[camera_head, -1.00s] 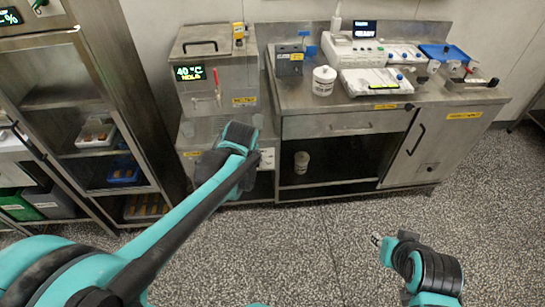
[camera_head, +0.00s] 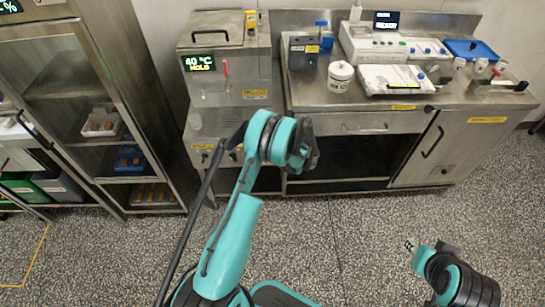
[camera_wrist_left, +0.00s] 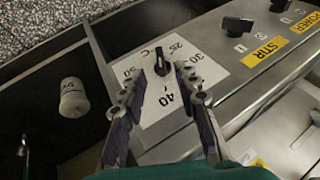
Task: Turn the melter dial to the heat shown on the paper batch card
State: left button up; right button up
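The melter (camera_head: 228,60) stands at the back left in the head view. Its display (camera_head: 200,63) reads 40 °C HOLD. In the left wrist view, the black melter dial (camera_wrist_left: 161,62) sits on a white plate (camera_wrist_left: 205,68) marked with numbers including 25, 30 and 40. My left gripper (camera_wrist_left: 158,72) is open, with one finger on each side of the dial; contact is not clear. In the head view my left arm hides its fingertips and the dial. My right gripper (camera_head: 409,247) hangs over the floor at the lower right, too small to read. I cannot identify the batch card.
Beside the dial are black knobs (camera_wrist_left: 237,25) with yellow STIR and POWER labels. A white tub (camera_head: 340,76), instruments (camera_head: 372,45) and a blue tray (camera_head: 470,50) stand on the steel bench (camera_head: 310,95). A rack (camera_head: 75,75) is at left. The floor in front is open.

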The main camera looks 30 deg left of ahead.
pick_arm(q)
jog(key=b+x, duration=0.2)
jog(key=x, duration=0.5)
grip_shut()
